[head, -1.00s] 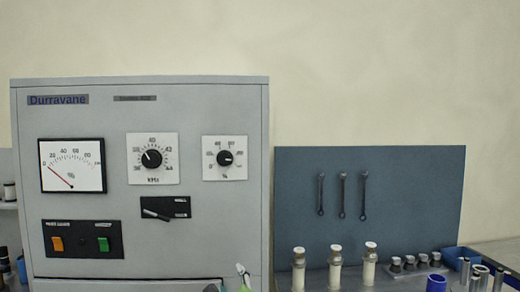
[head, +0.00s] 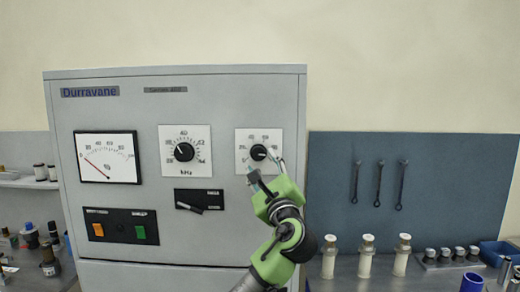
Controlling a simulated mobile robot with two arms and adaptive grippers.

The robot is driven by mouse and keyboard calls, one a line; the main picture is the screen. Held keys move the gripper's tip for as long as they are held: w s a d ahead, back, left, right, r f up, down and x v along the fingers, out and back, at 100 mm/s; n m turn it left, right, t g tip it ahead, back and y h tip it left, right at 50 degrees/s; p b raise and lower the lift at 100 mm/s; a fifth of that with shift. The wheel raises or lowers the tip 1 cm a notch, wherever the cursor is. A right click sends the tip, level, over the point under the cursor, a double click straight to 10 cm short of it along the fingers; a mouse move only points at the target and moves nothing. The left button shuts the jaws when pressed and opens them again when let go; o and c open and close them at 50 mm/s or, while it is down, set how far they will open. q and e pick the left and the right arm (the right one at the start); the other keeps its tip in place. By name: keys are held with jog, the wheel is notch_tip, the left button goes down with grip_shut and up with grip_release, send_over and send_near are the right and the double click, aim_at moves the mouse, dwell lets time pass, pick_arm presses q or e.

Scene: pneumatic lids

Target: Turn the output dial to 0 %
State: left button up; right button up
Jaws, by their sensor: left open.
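The output dial (head: 258,152) is a black knob on a white square plate marked with % at the upper right of the grey cabinet front. Its white mark seems to point right, but it is small and blurred. My left gripper (head: 265,165) is open in front of the plate. I cannot tell whether either touches the knob. My right gripper is not in view.
White cylinders (head: 366,258) stand at right.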

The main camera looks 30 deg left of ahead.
aim_at(259, 156)
pick_arm(q)
jog(key=p+x, duration=0.1)
jog(key=x, duration=0.2)
jog(key=shift+w+a+r, duration=0.15)
jog(key=shift+r, duration=0.05)
jog(key=shift+w+a, duration=0.2)
jog(key=shift+a, duration=0.05)
jog(key=c, duration=1.1)
jog(key=shift+f, duration=0.1)
